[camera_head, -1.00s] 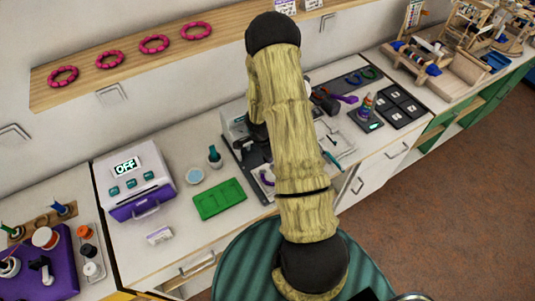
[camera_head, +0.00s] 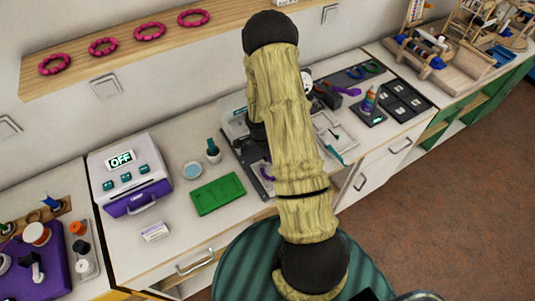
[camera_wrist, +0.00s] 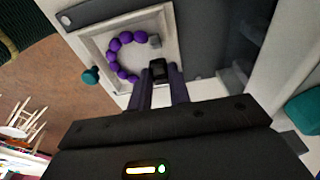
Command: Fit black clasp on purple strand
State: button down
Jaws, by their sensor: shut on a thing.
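In the wrist view, my gripper (camera_wrist: 161,76) is shut on a small black clasp (camera_wrist: 158,67). The purple strand (camera_wrist: 114,45) is a curved row of round beads in a pale square tray (camera_wrist: 92,47). A small grey block (camera_wrist: 154,41) sits at one end of the strand. The clasp is over the tray's edge area, beside the strand's open side. I cannot tell whether it touches a bead. In the head view, part of the strand (camera_head: 264,173) shows left of my arm, which hides the gripper and clasp.
A teal knob (camera_wrist: 91,75) sits beside the tray. In the head view, a green tray (camera_head: 217,194), a teal bottle (camera_head: 212,150) and a purple-white machine (camera_head: 130,175) stand to the left. A tray with a teal tool (camera_head: 333,152) and a ring stacker (camera_head: 369,102) stand right.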

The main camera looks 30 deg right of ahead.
jog(key=shift+f+b, duration=0.6)
jog(key=shift+f, duration=0.65)
jog(key=c, duration=1.2)
grip_release()
jog(key=shift+c, duration=0.2)
jog(key=shift+o, duration=0.5)
jog(key=shift+o, duration=1.2)
jog(key=shift+r, duration=0.15)
jog(key=shift+r+p, duration=3.4)
jog(key=shift+p, duration=0.65)
